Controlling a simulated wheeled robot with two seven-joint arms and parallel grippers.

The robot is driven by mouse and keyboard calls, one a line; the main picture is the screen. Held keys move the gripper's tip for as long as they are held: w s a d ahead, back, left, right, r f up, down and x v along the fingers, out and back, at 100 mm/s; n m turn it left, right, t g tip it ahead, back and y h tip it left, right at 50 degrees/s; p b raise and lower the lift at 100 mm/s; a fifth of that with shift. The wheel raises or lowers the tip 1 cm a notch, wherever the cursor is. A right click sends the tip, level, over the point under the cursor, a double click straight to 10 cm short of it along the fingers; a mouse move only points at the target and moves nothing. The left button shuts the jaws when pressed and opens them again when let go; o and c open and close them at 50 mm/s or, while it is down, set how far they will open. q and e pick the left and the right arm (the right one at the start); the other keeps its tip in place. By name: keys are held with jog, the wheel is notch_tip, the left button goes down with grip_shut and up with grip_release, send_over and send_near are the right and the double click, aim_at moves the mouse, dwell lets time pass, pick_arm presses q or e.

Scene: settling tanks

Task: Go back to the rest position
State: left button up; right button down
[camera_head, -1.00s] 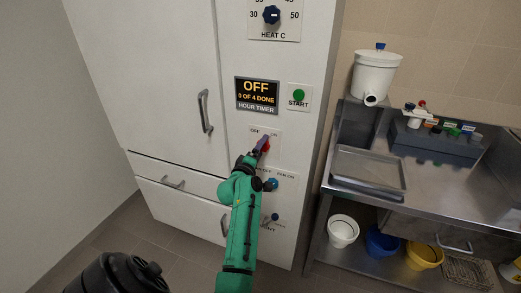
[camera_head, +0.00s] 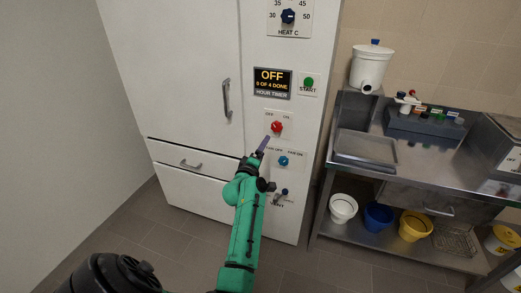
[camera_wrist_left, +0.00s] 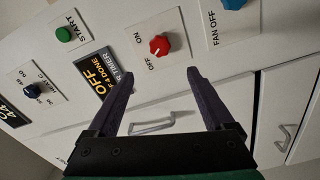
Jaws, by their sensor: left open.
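My left gripper (camera_head: 263,146) is at the end of the green arm, in front of the white cabinet's control panel. In the left wrist view its two dark fingers (camera_wrist_left: 163,82) are spread, with nothing between them. The red OFF/ON knob (camera_head: 277,127) is just above the fingertips in the head view and apart from them. It also shows beyond the fingers in the left wrist view (camera_wrist_left: 159,45). The hour timer display (camera_head: 272,83) reads OFF and 0 OF 4 DONE. My right gripper is not in view.
The white cabinet (camera_head: 190,90) has door and drawer handles. Below the red knob are the blue fan knob (camera_head: 284,160) and a vent knob (camera_head: 284,192). A steel bench (camera_head: 405,172) stands right, with a tray (camera_head: 366,148) and buckets beneath.

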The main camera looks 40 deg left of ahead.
pick_arm(q)
jog(key=s+d+f+m+g+h, duration=0.2)
jog(key=s+d+f+m, duration=0.15)
jog(key=f, duration=0.65)
jog(key=s+d+f+m+g+h, duration=0.1)
jog(key=s+d+f+m+g, duration=0.3)
jog(key=f, duration=0.7)
jog(key=s+d+f+m+g+h, duration=0.1)
jog(key=s+d+f+m+h, duration=0.3)
jog(key=f, duration=0.6)
jog(key=s+d+f+m+g+y, duration=0.1)
jog(key=s+d+f+m+g, duration=0.1)
jog(key=s+f, duration=0.55)
jog(key=s+d+f+m+g, duration=0.3)
jog(key=s+f, duration=0.4)
jog(key=s, duration=0.2)
jog(key=s+f+m+g, duration=0.2)
jog(key=s+f, duration=0.1)
jog(key=s, duration=0.7)
jog(key=s+f+m+g, duration=0.2)
jog(key=s+f, duration=0.1)
jog(key=s, duration=0.7)
jog(key=shift+s+a+f+m, duration=0.15)
jog(key=shift+s+a+m, duration=0.05)
jog(key=shift+a+m, duration=0.2)
